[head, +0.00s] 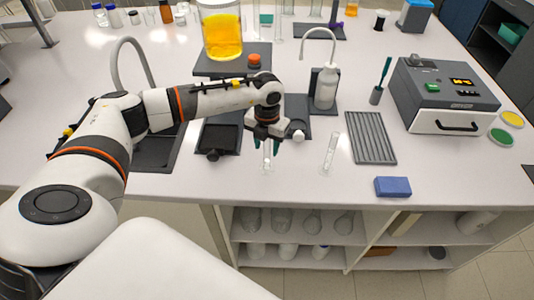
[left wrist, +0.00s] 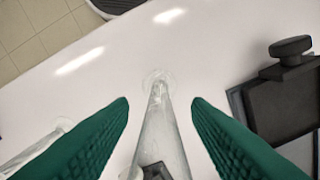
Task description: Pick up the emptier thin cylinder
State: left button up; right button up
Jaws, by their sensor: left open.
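One clear thin cylinder (head: 268,158) stands upright near the front edge of the table. My left gripper (head: 266,146) is open, with its green fingers on either side of this cylinder. The left wrist view shows the same cylinder (left wrist: 160,130) between the two fingers (left wrist: 160,104), with a gap on each side. A second clear thin cylinder (head: 329,154) stands upright to the right, apart from the gripper. It shows partly at the lower left of the left wrist view (left wrist: 38,150), behind a finger. I cannot tell the fill levels. My right gripper is not in view.
A dark device with a knob (head: 219,139) stands close left of the gripper. A grey ribbed tray (head: 371,138) and a blue block (head: 393,187) lie to the right. A white wash bottle (head: 326,88) and a beaker of yellow liquid (head: 222,35) stand behind. The table front (head: 300,188) is clear.

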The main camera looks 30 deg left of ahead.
pick_arm(q)
jog(key=shift+c, duration=0.5)
grip_shut()
